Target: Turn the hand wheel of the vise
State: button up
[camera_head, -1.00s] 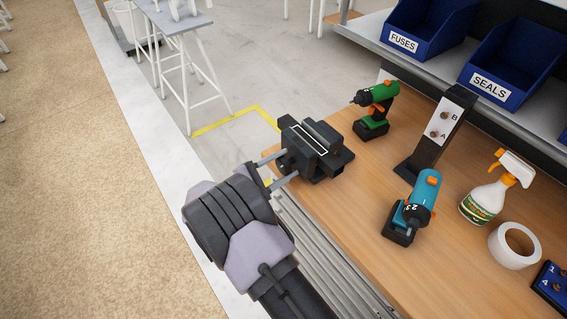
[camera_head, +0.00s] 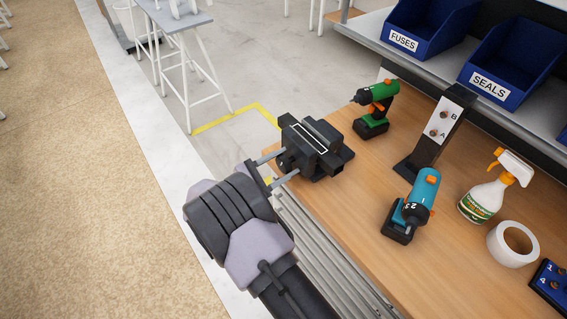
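The dark grey vise (camera_head: 318,142) stands on the near left corner of the wooden workbench. Its hand wheel (camera_head: 284,161) is on the side facing my arm, dark, small and partly hidden. My gripper (camera_head: 289,161) reaches to that side from the lower left. Its two pale fingers are spread apart, with their tips at either side of the wheel. I cannot tell whether the fingertips press on the wheel or only stand around it.
On the workbench (camera_head: 345,205) are a green drill (camera_head: 376,103), a stand marked A and B (camera_head: 437,130), a blue drill (camera_head: 413,205), a spray bottle (camera_head: 486,198) and a tape roll (camera_head: 513,244). Blue bins (camera_head: 425,35) stand on the shelf behind.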

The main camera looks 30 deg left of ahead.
jog(key=o, duration=0.3)
jog(key=p+v, duration=0.1)
jog(key=v, duration=1.6)
jog(key=shift+s+a+p, duration=0.1)
jog(key=shift+s+p, duration=0.1)
jog(key=shift+p, duration=0.2)
jog(key=shift+o, duration=0.2)
